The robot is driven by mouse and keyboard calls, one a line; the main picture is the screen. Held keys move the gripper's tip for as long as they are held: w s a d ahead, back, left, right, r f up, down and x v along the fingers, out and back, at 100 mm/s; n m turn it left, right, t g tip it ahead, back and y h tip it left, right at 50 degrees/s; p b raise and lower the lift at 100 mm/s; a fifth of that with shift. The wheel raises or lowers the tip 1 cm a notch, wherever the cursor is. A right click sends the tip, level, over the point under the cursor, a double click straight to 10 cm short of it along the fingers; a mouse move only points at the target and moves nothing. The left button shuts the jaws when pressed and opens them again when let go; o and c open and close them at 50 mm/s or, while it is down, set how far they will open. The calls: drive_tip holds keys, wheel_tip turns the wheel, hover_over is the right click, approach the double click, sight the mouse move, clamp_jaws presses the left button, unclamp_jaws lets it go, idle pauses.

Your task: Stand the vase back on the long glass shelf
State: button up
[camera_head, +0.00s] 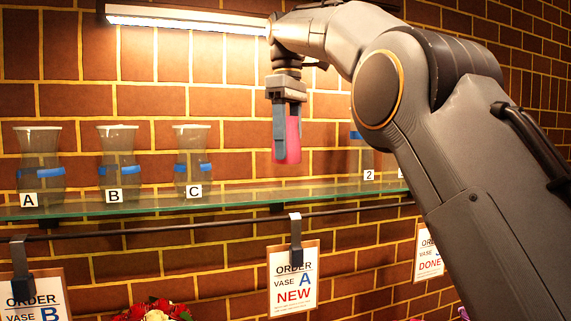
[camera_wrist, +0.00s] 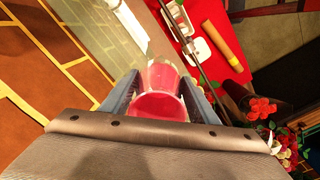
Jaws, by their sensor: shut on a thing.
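My gripper (camera_head: 287,125) is shut on a pinkish-red, see-through vase (camera_head: 293,140). In the wrist view the same vase (camera_wrist: 158,104) sits between the two fingers (camera_wrist: 157,98), with its open rim toward the camera. In the head view the vase hangs upright, its lower end a little above the level of the long glass shelf (camera_head: 250,193). In the wrist view the shelf (camera_wrist: 92,30) lies beyond and to the left of it. Whether the vase is directly over the shelf or in front of it, I cannot tell.
Clear vases with blue bands, A (camera_head: 40,165), B (camera_head: 119,163) and C (camera_head: 193,160), stand on the shelf's left. Another vase (camera_head: 361,160) by label 2 is partly behind my arm. The shelf between C and 2 looks free. An order card (camera_head: 294,278) hangs below.

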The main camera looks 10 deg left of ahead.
drive_tip(key=shift+w+a+p, duration=0.4)
drive_tip(key=shift+w+p, duration=0.25)
drive_tip(key=shift+w, duration=0.15)
drive_tip(key=shift+f, duration=2.8)
drive_tip(key=shift+w+a+f+p, duration=0.1)
drive_tip(key=shift+w+f+p, duration=0.1)
drive_tip(key=shift+f+p, duration=0.5)
drive_tip(key=o, duration=1.5)
drive_tip(key=shift+f, duration=0.1)
drive_tip(key=shift+s+r, duration=0.1)
drive_tip(key=shift+r, duration=3.75)
drive_tip(key=shift+b, duration=0.3)
